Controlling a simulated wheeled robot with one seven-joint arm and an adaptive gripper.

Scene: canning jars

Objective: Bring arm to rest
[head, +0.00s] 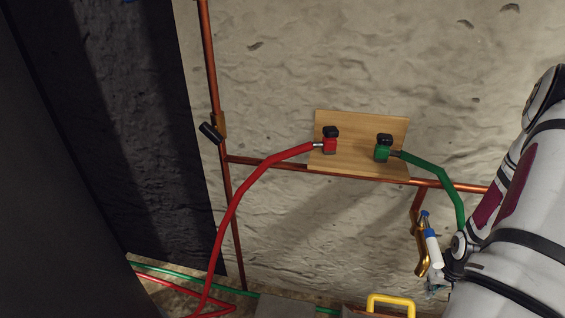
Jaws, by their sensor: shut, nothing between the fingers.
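My white arm with maroon panels comes in along the right edge. My gripper (439,284) is small and partly hidden beside the lower part of the arm, low on the right. It is shut and holds nothing. It is close in the picture to a brass fitting (422,262) and a white and blue piece (432,246). I cannot tell whether it touches them.
A wooden board (361,164) on the rough wall carries a red valve (329,142) and a green valve (383,150), each with a hose. Copper pipes (265,162) run along the wall. A yellow handle (391,299) shows at the bottom. A dark panel fills the left.

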